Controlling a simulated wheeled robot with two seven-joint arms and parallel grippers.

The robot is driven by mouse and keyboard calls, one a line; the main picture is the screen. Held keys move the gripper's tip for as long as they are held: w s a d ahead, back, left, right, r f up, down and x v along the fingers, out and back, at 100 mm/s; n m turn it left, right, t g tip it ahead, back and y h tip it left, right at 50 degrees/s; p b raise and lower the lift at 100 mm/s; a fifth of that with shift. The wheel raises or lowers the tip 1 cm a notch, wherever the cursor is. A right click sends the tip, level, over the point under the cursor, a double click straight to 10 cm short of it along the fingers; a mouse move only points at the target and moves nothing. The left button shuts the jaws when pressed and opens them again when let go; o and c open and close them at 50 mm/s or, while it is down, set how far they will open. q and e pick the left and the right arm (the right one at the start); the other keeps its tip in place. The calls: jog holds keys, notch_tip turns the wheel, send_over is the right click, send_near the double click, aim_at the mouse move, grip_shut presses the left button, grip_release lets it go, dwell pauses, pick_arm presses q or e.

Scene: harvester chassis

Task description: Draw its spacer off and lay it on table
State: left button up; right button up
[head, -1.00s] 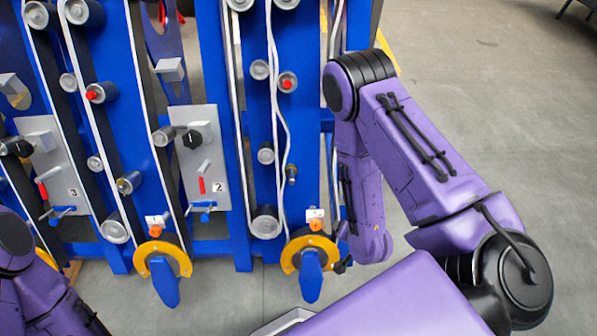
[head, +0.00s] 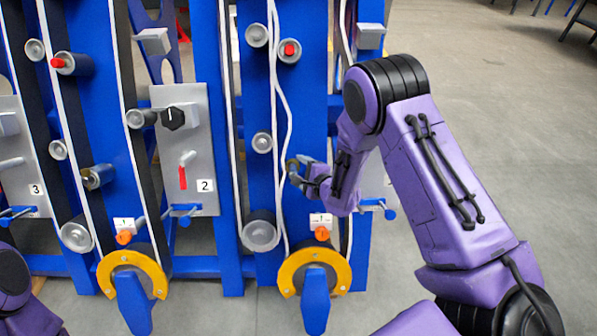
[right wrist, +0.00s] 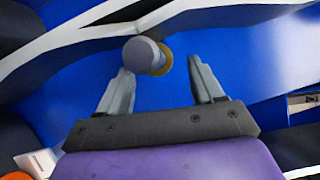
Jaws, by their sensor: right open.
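A grey cylindrical piece (right wrist: 142,54) with a yellowish ring (right wrist: 165,58) behind it sticks out from the blue panel in the right wrist view; it looks like the spacer on its peg, though I cannot tell the parts apart for sure. My right gripper (right wrist: 160,70) is open, with its two fingers apart just short of the piece, which lies nearer the left finger. In the head view the right gripper (head: 300,170) is small and partly hidden by its own wrist, at the right-hand blue panel. My left gripper is outside the view.
The blue chassis panel (head: 262,100) carries several rollers and pale belts. A yellow ring guard (head: 343,272) with a blue lever stands below my right gripper, under an orange knob (head: 322,233). A dark table (head: 582,28) shows at top right. The floor at right is clear.

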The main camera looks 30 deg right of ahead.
aim_at(296, 166)
jog(key=x, duration=0.3)
jog(key=shift+w+f, duration=0.1)
jog(key=c, duration=1)
jog(key=shift+s+a+r+p, duration=0.2)
jog(key=shift+s+r+p, duration=0.25)
jog(key=shift+p, duration=0.05)
jog(key=shift+s+a+r+p, duration=0.25)
jog(key=shift+s+r+p, duration=0.15)
jog(key=shift+s+p, duration=0.1)
jog(key=shift+s+a+r+p, duration=0.35)
jog(key=shift+s+r+p, duration=0.1)
jog(key=shift+s+p, duration=0.2)
jog(key=shift+s+a+r+p, duration=0.3)
jog(key=shift+s+r+p, duration=0.15)
jog(key=shift+s+p, duration=0.2)
jog(key=shift+s+a+r+p, duration=0.35)
jog(key=shift+s+r+p, duration=0.15)
jog(key=shift+s, duration=0.25)
jog(key=shift+s+a, duration=0.1)
jog(key=shift+s, duration=0.1)
jog(key=shift+c, duration=0.5)
jog(key=shift+s+a+r+p, duration=0.4)
jog(key=shift+s+p, duration=0.1)
jog(key=shift+s, duration=0.2)
jog(key=shift+s+a+r+p, duration=0.3)
jog(key=shift+s+r+p, duration=0.15)
jog(key=shift+s, duration=0.3)
jog(key=shift+s+a+r+p, duration=0.35)
jog(key=shift+s+p, duration=0.2)
jog(key=shift+s, duration=0.15)
